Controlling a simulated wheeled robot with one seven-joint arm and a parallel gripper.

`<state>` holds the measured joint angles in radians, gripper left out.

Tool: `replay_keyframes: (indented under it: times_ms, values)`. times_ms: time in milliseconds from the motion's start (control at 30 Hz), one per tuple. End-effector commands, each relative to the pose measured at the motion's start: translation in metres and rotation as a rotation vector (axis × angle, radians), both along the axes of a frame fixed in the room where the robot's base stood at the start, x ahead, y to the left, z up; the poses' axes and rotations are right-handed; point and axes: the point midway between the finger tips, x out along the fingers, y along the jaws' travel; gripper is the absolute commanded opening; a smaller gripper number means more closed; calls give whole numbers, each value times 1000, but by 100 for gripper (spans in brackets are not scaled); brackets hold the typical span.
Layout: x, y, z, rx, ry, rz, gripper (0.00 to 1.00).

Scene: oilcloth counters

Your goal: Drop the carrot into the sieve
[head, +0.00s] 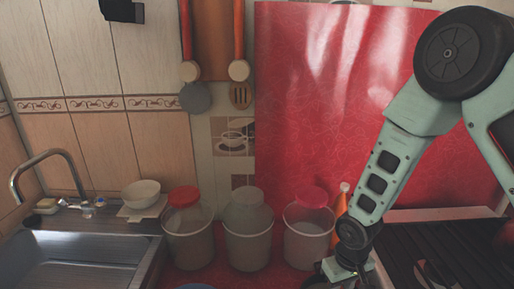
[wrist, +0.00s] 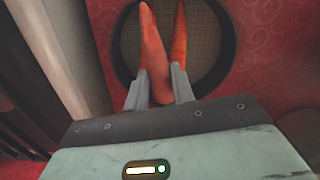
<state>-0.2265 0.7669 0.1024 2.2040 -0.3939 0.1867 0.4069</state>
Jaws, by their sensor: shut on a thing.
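My gripper (wrist: 158,88) is shut on an orange carrot (wrist: 152,55), which stands out from between the two grey fingers in the wrist view. The sieve (wrist: 228,45), a dark round rim with a mesh inside, lies behind the carrot in that view. The carrot overlaps the mesh in the picture; I cannot tell its height above it. A second long orange shape (wrist: 179,30) shows beside the carrot, and I cannot tell what it is. In the head view my gripper (head: 345,272) is low at the bottom edge, and the carrot and sieve cannot be made out there.
Several containers stand along the back: a red-lidded one (head: 189,238), a pale-lidded one (head: 248,238) and another red-lidded one (head: 307,238). An orange bottle-like thing (head: 341,205) is close to my arm. A sink (head: 75,265) is at left, a dark stovetop (head: 435,245) at right.

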Motion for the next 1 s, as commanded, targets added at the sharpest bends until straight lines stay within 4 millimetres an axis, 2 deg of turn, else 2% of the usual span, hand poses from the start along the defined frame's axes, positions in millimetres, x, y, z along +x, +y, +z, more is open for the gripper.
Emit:
replay_keyframes:
  times_ms: [33, 100, 400, 433, 500, 833, 1000]
  values:
    - [0, 0, -9, 0, 0, 0, 2]
    - [0, 0, -12, 0, 0, 0, 2]
    - [0, 0, -12, 0, 0, 0, 2]
    - [0, 0, -12, 0, 0, 0, 33]
    - [0, 0, -12, 0, 0, 0, 50]
    - [0, 0, -9, 0, -1, 0, 50]
    - [1, 0, 10, 1, -3, -1, 50]
